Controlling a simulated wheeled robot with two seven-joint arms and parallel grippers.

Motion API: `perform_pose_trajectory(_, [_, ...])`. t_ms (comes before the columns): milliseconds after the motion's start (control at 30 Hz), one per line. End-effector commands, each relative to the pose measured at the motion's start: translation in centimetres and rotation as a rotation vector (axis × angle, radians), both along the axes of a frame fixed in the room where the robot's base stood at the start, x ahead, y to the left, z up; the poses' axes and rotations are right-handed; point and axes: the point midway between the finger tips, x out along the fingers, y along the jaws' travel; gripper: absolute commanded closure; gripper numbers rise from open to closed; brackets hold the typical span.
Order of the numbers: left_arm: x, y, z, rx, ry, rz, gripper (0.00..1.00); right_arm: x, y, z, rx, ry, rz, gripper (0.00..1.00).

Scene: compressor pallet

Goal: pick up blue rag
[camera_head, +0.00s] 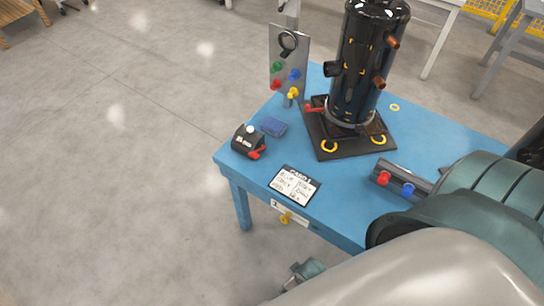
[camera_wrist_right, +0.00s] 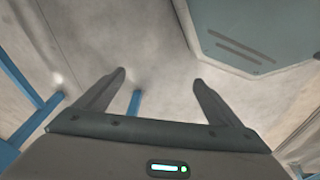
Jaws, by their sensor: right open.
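The rag is not in the right wrist view. My left gripper is not in view.
The compressor (camera_head: 362,65) stands on a black base. A label card (camera_head: 294,185) and a rack with red and blue knobs (camera_head: 402,183) lie along the front.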

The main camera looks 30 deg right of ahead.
Motion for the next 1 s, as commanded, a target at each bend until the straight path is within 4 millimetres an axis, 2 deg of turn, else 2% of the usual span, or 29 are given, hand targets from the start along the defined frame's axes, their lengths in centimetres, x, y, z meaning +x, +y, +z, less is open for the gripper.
perform_pose_trajectory(33, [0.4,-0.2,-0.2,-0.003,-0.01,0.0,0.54,1.0,0.1,1.8,0.001,-0.014,0.001,0.12])
perform_pose_trajectory(200, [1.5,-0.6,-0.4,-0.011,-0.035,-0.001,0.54,3.3,0.5,7.6,0.004,-0.04,0.019,0.12])
perform_pose_trajectory(467, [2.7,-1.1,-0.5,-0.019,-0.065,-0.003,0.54,6.0,1.2,14.8,0.001,-0.073,0.102,0.12])
perform_pose_trajectory(600, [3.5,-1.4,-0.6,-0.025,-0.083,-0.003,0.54,8.4,1.9,18.9,-0.007,-0.097,0.216,0.12])
perform_pose_trajectory(700, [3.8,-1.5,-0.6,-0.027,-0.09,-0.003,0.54,9.9,2.6,20.7,-0.02,-0.103,0.318,0.12])
perform_pose_trajectory(867, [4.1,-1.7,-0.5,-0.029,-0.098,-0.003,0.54,12.5,3.3,22.6,-0.049,-0.11,0.477,0.12])
perform_pose_trajectory(1000, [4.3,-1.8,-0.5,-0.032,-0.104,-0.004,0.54,15.3,3.7,23.9,-0.088,-0.11,0.635,0.12])
